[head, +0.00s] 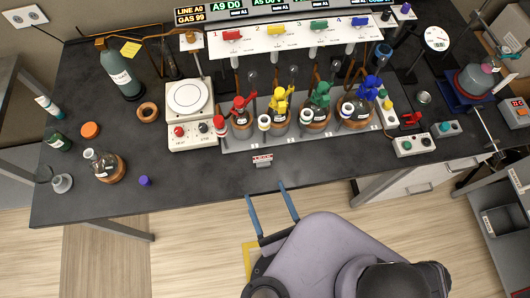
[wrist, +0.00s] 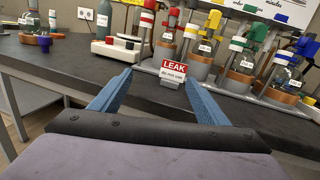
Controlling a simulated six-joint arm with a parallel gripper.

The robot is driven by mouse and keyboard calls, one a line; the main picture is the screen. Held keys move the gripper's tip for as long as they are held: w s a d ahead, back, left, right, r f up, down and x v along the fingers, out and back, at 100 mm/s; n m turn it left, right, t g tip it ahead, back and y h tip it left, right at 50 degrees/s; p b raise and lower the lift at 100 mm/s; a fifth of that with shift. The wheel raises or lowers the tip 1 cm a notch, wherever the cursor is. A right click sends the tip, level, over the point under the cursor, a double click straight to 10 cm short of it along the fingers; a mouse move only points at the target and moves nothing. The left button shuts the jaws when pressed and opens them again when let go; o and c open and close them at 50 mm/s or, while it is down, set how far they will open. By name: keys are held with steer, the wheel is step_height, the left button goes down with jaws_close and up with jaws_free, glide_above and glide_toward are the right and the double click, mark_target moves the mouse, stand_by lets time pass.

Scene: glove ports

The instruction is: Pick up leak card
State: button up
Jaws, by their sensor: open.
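The leak card (head: 262,160) is a small white card with a red band, near the front of the dark bench. In the wrist view the leak card (wrist: 173,71) stands upright and reads "LEAK, do not use". My gripper (head: 269,188) has two blue fingers spread apart, with nothing between them. It is in front of the bench's front edge, short of the card. In the wrist view my gripper (wrist: 160,85) frames the card between its fingertips, with the card beyond them.
Behind the card, several flasks with coloured clamps (head: 280,112) stand in a row on a grey base. A hotplate (head: 188,103) is at the back left. A purple cap (head: 144,181) and a flask (head: 104,165) are further left.

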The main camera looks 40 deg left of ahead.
mark_target(263, 158)
steer(key=shift+w+a+m+t+h, duration=0.2)
steer(key=shift+w+m+t+h, duration=0.4)
steer(key=shift+m+t+h, duration=0.15)
steer(key=shift+w+a+m+t+h, duration=0.2)
steer(key=shift+w+m+t+h, duration=0.4)
steer(key=shift+m, duration=0.25)
steer(key=shift+a, duration=0.1)
steer(key=shift+b+x, duration=0.4)
steer(key=shift+x, duration=0.55)
steer(key=shift+w, duration=0.1)
steer(key=shift+b+x, duration=0.7)
steer(key=shift+x, duration=0.15)
steer(key=shift+b+x, duration=0.8)
steer(key=shift+x, duration=0.95)
steer(key=shift+r, duration=0.1)
steer(key=c, duration=1.1)
